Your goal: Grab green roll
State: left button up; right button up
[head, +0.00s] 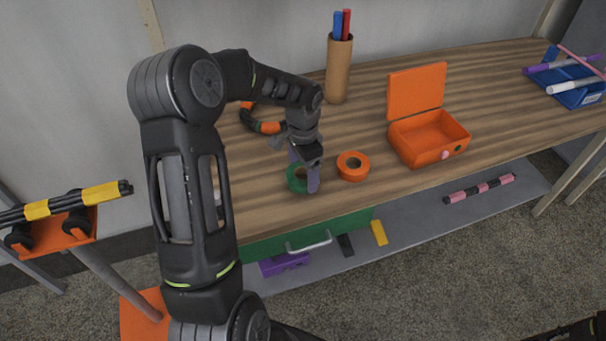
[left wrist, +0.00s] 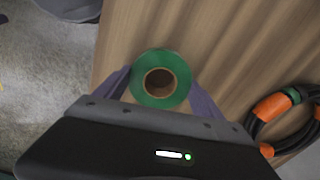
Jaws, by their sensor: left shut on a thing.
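The green roll (head: 296,182) lies flat on the wooden table near its front edge. In the left wrist view the green roll (left wrist: 160,62) shows whole, with a brown core. My left gripper (head: 305,180) points down at it, and its purple fingers (left wrist: 160,88) are on both sides of the roll, shut on it. In the head view a finger hides part of the roll.
An orange roll (head: 352,166) lies just right of the green one. An open orange box (head: 425,138), a pen cup (head: 339,68) and a coiled hose (head: 262,126) are on the table. A blue tray (head: 578,92) stands at the far right.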

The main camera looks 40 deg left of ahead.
aim_at(303, 173)
pick_arm(q)
notch_tip(303, 173, up, 9)
jog(key=shift+r+b, duration=0.1)
jog(key=shift+b, duration=0.4)
dwell(0.5)
